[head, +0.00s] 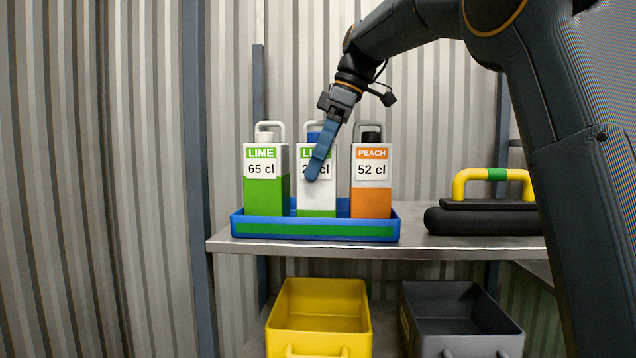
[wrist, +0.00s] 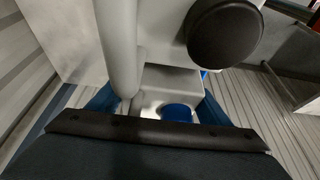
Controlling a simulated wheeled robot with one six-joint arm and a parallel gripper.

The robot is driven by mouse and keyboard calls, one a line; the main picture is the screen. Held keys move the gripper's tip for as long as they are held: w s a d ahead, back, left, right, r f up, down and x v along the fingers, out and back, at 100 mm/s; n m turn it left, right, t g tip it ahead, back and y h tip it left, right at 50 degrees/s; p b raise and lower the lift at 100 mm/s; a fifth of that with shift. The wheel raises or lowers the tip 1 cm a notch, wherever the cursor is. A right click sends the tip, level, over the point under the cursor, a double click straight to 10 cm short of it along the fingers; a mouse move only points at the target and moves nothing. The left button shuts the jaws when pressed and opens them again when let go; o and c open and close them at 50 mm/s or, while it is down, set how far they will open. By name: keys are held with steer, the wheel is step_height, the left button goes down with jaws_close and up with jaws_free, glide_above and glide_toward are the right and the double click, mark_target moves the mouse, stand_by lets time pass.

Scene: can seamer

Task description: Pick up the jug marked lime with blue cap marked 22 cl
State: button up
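The lime jug with a blue cap (head: 317,205) stands upright in the middle of a blue tray (head: 315,230). It is white above and green below, its label partly hidden by my gripper; the first digit 2 shows. My gripper (head: 311,178) points down in front of this jug in the head view. In the wrist view its blue fingers (wrist: 157,104) stand apart, with the blue cap (wrist: 177,112) and part of a pale jug top showing between them. The fingertips are hidden there, and I cannot tell whether they touch the jug.
A lime 65 cl jug with white cap (head: 265,190) stands left, a peach 52 cl jug with black cap (head: 371,200) close on the right. A black case with yellow handle (head: 484,220) lies right on the shelf. Yellow (head: 320,320) and grey (head: 460,335) bins are below.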

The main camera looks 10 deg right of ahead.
steer(key=c, duration=0.5)
steer(key=shift+o, duration=0.2)
steer(key=shift+r, duration=0.15)
